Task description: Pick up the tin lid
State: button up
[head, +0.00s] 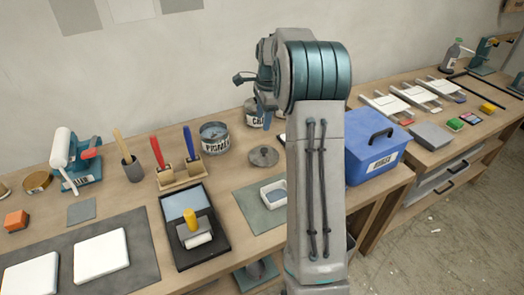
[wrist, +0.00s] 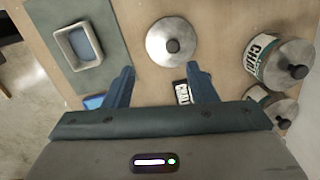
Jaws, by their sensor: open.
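The tin lid (head: 263,156) is a round grey disc with a dark central knob, lying flat on the bench right of an open tin. It also shows in the wrist view (wrist: 170,44), whole and uncovered. My gripper (wrist: 159,72) is open and empty, its two blue fingers spread. In the wrist view the lid lies just ahead of the fingertips, slightly right of centre, with no visible contact. In the head view my arm hides most of the gripper.
An open paint tin (head: 214,140) stands left of the lid. A white dish (head: 274,193) sits on a grey-green mat nearer the front. Lidded tins (wrist: 283,62) stand right in the wrist view. A blue box (head: 372,150) is beyond my arm.

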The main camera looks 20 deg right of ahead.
jog(key=w+d+f+m, duration=0.2)
jog(key=d+m, duration=0.1)
jog(key=p, duration=0.2)
send_over(264, 149)
jog(key=f, duration=0.8)
jog(key=shift+s+d+f, duration=0.15)
jog(key=shift+d, duration=0.25)
jog(key=shift+a+f+p, duration=0.2)
jog(key=shift+f+p, duration=0.3)
jog(key=shift+f, duration=0.85)
jog(key=shift+a+f+p, duration=0.15)
jog(key=shift+f+p, duration=0.35)
jog(key=shift+f, duration=0.8)
jog(key=shift+c, duration=0.3)
jog(key=c, duration=1)
